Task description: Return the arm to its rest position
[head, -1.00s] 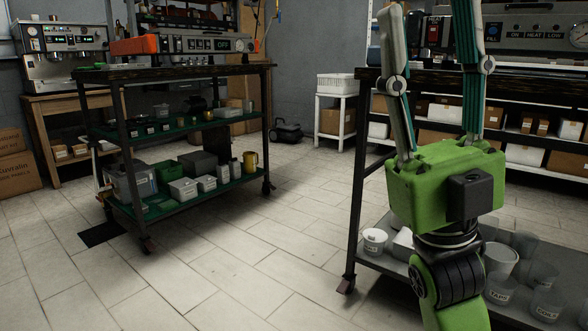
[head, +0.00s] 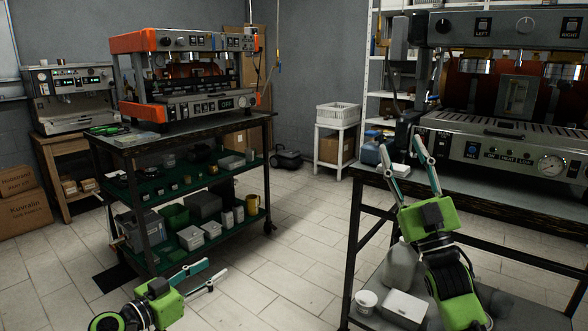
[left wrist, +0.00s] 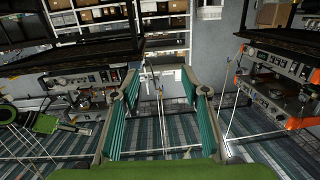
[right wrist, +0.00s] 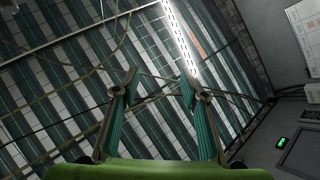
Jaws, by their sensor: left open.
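My right gripper (head: 400,143) points upward in the head view, in front of the right-hand bench. Its two fingers are apart with nothing between them. The right wrist view shows the same spread, empty fingers (right wrist: 158,78) against the ceiling. My left gripper (head: 217,268) is low at the left of the head view, over the floor in front of the left cart. Its fingers are apart and empty. The left wrist view shows them spread too (left wrist: 163,72), with no object between them.
An orange-sided espresso machine (head: 190,75) stands on the left cart (head: 200,132). A large espresso machine (head: 500,150) stands on the right bench (head: 352,205).

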